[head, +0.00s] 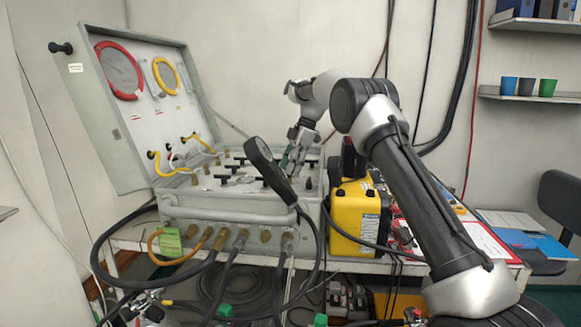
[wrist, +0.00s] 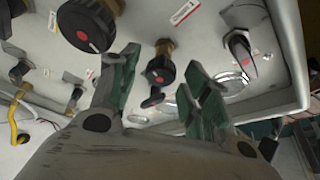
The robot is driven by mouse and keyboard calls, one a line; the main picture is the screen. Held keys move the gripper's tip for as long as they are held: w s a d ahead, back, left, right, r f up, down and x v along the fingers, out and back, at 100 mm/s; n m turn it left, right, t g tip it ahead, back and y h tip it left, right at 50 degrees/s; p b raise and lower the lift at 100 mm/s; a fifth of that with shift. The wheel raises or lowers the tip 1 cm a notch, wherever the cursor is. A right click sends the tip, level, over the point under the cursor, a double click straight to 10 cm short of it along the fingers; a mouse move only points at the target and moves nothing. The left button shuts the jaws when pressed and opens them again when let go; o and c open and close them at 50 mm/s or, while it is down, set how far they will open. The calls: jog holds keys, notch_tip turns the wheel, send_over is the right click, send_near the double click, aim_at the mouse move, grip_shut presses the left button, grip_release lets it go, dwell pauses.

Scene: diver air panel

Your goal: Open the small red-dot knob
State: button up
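The small black knob with a red dot (wrist: 160,72) sits on a brass stem on the panel, in the upper middle of the wrist view. My gripper (wrist: 162,62) is open, with one green-padded finger on each side of this knob in the picture. I cannot tell whether the fingers reach around it or stay short of it. A larger black knob with a red dot (wrist: 88,27) is to the left, beyond the left finger. In the head view my gripper (head: 293,152) is over the right part of the air panel (head: 235,207); the small knob cannot be made out there.
The open lid (head: 125,120) stands at the left. A black gauge on a hose (head: 268,165) rises before the panel. A yellow case (head: 357,215) is at the right.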

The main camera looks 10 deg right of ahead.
jog(key=v, duration=1.2)
dwell(0.4)
jog(key=s+d+r+m+t, duration=0.1)
jog(key=s+d+r+m, duration=0.2)
jog(key=s+r+m, duration=0.35)
jog(key=s+d+r+m+t+h, duration=0.1)
jog(key=s+d+r+m, duration=0.15)
jog(key=s, duration=0.55)
jog(key=s+d+r+m+t+h, duration=0.1)
jog(key=s+d+r+m, duration=0.15)
jog(key=s, duration=0.55)
jog(key=s+d+f+m, duration=0.2)
jog(key=s+f, duration=0.3)
jog(key=s, duration=0.4)
jog(key=s+d+f+m+t+h, duration=0.1)
jog(key=s+d+f+m, duration=0.1)
jog(key=s+f, duration=0.4)
jog(key=s+d+f+m+t+h, duration=0.1)
jog(key=s+f+m, duration=0.3)
jog(key=s, duration=0.9)
notch_tip(320, 180, down, 2)
jog(key=shift+s+d+f, duration=0.15)
jog(key=shift+s+d, duration=0.2)
jog(key=shift+d, duration=0.1)
